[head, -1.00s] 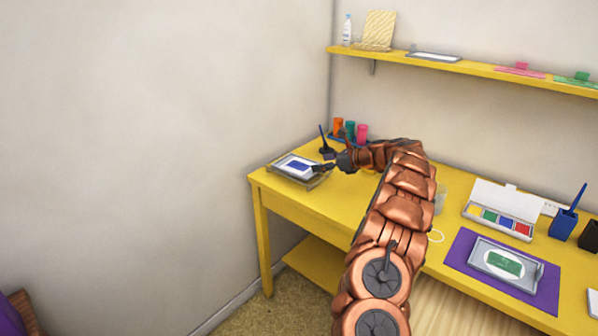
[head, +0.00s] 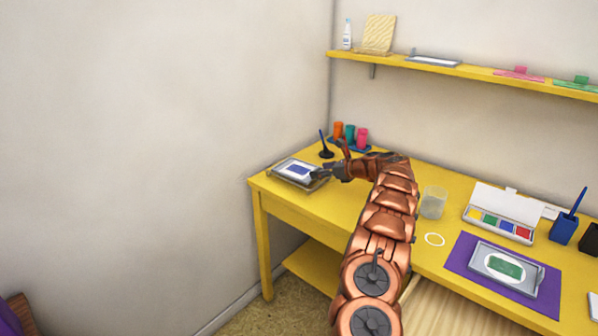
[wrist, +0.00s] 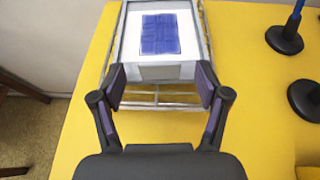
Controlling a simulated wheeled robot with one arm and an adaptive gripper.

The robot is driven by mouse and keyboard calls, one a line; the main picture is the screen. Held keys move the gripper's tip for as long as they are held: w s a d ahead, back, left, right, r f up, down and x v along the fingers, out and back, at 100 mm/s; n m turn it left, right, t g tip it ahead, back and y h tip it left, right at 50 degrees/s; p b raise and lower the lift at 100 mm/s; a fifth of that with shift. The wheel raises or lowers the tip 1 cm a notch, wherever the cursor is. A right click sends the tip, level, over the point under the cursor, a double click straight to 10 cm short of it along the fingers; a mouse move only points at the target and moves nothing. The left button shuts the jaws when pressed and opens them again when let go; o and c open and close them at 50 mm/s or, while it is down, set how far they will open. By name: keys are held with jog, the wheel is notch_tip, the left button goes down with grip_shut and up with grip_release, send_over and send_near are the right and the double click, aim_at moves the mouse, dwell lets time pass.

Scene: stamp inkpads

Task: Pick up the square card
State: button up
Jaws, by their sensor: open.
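A white card with a blue square print (head: 297,170) lies at the left end of the yellow desk, on a grey wire rack (head: 313,186). In the wrist view the card (wrist: 187,50) is straight ahead, its near edge just beyond the fingertips, with the rack (wrist: 158,105) beneath. My gripper (head: 318,174) is at the card's right side in the head view. In the wrist view my gripper (wrist: 160,82) is open and empty, its fingers spread towards the card's near edge. I cannot tell whether they touch it.
Brush stands (head: 326,152) and paint pots (head: 350,133) stand behind the rack. A clear cup (head: 433,203), a white ring (head: 434,240), an inkpad box (head: 500,222) and a purple mat (head: 463,255) with a green-printed piece are to the right. A wall closes the left side.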

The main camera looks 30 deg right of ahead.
jog(key=shift+x, duration=1.15)
jog(key=shift+c, duration=0.4)
jog(key=c, duration=1.2)
